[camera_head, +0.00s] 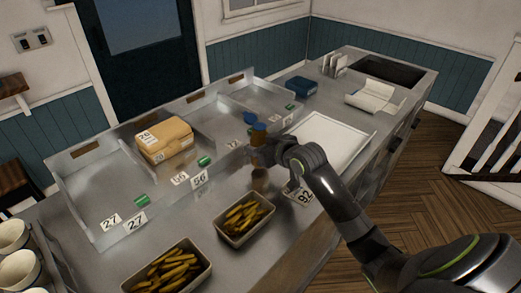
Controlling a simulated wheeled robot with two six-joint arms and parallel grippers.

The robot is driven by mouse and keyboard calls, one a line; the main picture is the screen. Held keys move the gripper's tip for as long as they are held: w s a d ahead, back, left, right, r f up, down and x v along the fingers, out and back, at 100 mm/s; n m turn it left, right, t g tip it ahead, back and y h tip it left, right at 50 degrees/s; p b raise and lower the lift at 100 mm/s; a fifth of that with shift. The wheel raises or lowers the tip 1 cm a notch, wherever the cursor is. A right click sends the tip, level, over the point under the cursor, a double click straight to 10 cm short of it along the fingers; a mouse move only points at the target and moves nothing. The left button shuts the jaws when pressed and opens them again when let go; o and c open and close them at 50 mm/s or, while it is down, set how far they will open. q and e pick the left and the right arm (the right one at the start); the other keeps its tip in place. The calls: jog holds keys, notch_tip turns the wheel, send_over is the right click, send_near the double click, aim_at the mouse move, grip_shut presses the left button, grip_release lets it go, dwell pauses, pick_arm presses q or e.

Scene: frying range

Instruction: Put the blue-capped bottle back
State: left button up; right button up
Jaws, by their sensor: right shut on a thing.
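The blue-capped bottle (257,136) is brownish and upright, near the middle of the view. My right gripper (262,153) is shut on it and holds it over the steel counter (225,185), in front of the divided steel tray (205,125). A second blue patch (250,117) shows just behind the cap; I cannot tell what it belongs to. The fingers are small and partly hidden by the wrist. My left gripper is not in view.
Two tubs of fries (246,220) (168,271) stand at the front. The tray holds a tan box (163,139); number cards and green items lie along it.

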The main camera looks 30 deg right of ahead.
jog(key=shift+f, duration=0.85)
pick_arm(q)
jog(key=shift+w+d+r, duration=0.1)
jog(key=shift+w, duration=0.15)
pick_arm(e)
jog(key=shift+f, duration=0.2)
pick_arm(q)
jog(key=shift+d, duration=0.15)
pick_arm(e)
jog(key=o, duration=1.3)
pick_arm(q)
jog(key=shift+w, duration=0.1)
pick_arm(e)
jog(key=shift+r, duration=0.15)
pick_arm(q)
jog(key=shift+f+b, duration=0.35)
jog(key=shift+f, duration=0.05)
pick_arm(e)
jog(key=v, duration=1.2)
